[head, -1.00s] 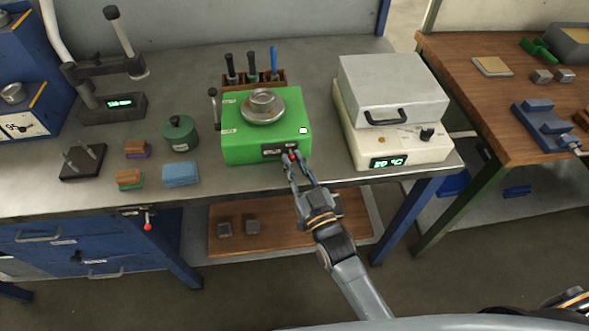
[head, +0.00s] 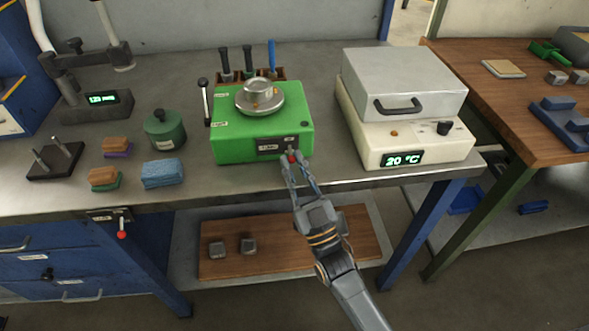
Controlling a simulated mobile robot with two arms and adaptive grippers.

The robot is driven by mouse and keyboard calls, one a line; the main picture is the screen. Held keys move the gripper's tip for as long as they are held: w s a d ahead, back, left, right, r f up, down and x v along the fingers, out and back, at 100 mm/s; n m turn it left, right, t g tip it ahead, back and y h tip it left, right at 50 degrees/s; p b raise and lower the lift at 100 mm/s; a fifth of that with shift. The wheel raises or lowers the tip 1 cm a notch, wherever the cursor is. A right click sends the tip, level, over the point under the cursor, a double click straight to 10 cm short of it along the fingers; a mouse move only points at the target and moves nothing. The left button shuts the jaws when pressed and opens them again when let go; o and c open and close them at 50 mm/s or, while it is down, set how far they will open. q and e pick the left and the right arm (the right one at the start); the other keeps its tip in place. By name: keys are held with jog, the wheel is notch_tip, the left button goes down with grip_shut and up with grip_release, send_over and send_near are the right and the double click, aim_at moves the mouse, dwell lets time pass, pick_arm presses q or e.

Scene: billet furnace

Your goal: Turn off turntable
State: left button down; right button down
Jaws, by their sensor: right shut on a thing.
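The turntable is a green box (head: 232,146) with a round metal plate (head: 260,103) on top, standing on the grey metal bench. A dark panel (head: 268,147) with small labels is on its front face. A small red-tipped switch (head: 292,157) shows at the right end of this panel. My right gripper (head: 291,161) reaches up from below and is shut on the red-tipped switch. Its fingers partly hide the switch, so its exact position is hard to tell. My left gripper is not in view.
A cream heater (head: 408,158) reading 20 °C stands close on the right. A tool rack (head: 282,73) is behind the turntable. A green pot (head: 165,131), a blue block (head: 163,174) and stacked blocks (head: 104,179) are to the left.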

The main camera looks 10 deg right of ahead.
jog(key=c, duration=1.3)
grip_release()
jog(key=shift+s+f, duration=0.1)
jog(key=v, duration=1.1)
jog(key=shift+s+d+f, duration=0.15)
jog(key=shift+s+f, duration=0.05)
jog(key=shift+s, duration=0.1)
